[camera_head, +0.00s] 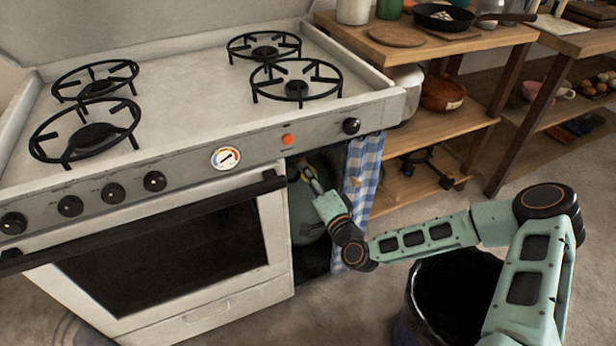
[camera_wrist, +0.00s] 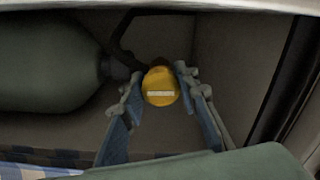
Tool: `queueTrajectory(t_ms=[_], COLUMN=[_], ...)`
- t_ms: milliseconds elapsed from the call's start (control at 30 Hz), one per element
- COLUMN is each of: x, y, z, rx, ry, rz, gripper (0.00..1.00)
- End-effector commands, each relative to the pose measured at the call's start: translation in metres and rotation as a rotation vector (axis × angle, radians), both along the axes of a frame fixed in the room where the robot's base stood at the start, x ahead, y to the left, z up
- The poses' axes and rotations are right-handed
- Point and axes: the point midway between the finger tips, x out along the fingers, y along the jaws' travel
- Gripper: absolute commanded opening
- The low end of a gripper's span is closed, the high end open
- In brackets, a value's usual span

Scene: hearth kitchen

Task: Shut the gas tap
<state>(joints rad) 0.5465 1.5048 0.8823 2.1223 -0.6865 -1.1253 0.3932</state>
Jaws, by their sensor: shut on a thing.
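The gas tap's yellow round knob (camera_wrist: 160,88) with a pale bar mark sits between the fingertips of my gripper (camera_wrist: 158,84) in the wrist view. My gripper is shut on the knob, one finger on each side. The green gas cylinder (camera_wrist: 50,65) lies to the left of the knob in the wrist view, with a dark hose beside it. In the head view, my gripper (camera_head: 306,172) reaches into the dark space beside the stove, above the cylinder (camera_head: 308,222). The tap itself is too small and covered to make out there.
The white stove (camera_head: 230,285) stands left of the opening. A blue checked curtain (camera_head: 362,170) hangs at its right edge, close beside my arm. Wooden shelves (camera_head: 430,140) with pots stand to the right. A dark bin (camera_head: 425,315) stands under my arm.

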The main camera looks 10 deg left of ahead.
Motion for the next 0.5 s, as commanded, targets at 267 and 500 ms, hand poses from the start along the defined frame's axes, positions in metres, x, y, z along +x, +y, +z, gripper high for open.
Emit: queueTrajectory(t_ms=[267, 500], x=[-0.0015, -0.0016], y=[0.0005, 0.0006], z=[-0.0015, -0.0014], rx=[0.038, 0.041], ry=[0.033, 0.036], rz=[0.003, 0.003], gripper=[0.04, 0.04])
